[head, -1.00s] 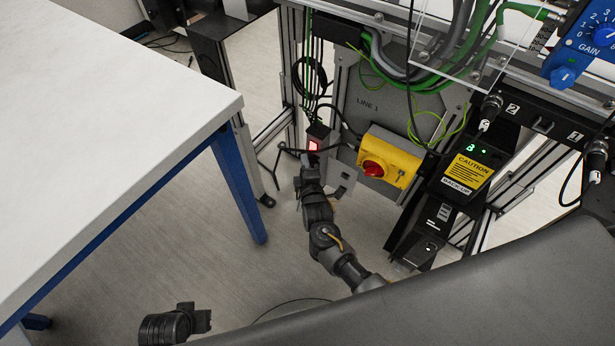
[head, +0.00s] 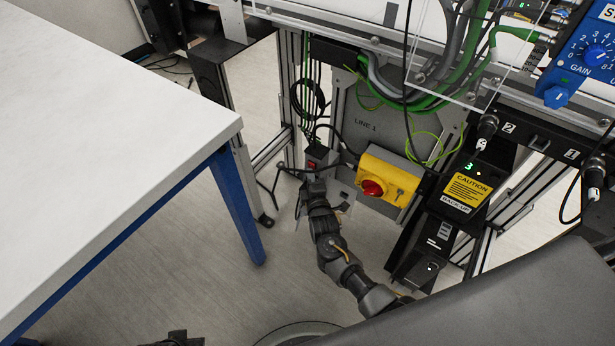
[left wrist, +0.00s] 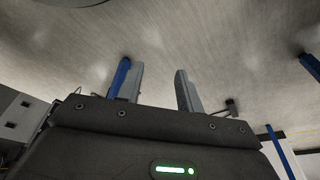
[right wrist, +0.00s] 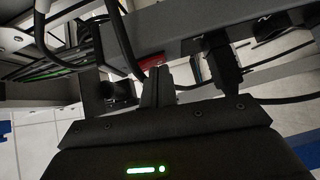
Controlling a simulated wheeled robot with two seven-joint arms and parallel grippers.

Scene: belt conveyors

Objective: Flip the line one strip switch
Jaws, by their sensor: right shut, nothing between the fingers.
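The strip switch (head: 312,164) is a small red rocker on a dark power strip, left of the yellow box below the "LINE 1" plate. It looks dull red, unlit. My right gripper (head: 313,181) is just below the strip, close to the switch. In the right wrist view, my right gripper (right wrist: 160,80) is shut and empty, its tips close to the red switch (right wrist: 153,62); I cannot tell whether they touch it. My left gripper (left wrist: 155,88) is open and empty above the floor, away from the strip.
A yellow box with a red knob (head: 373,187) stands right of the strip. A black backup unit (head: 465,190) is further right. Cables (head: 309,95) hang above the strip.

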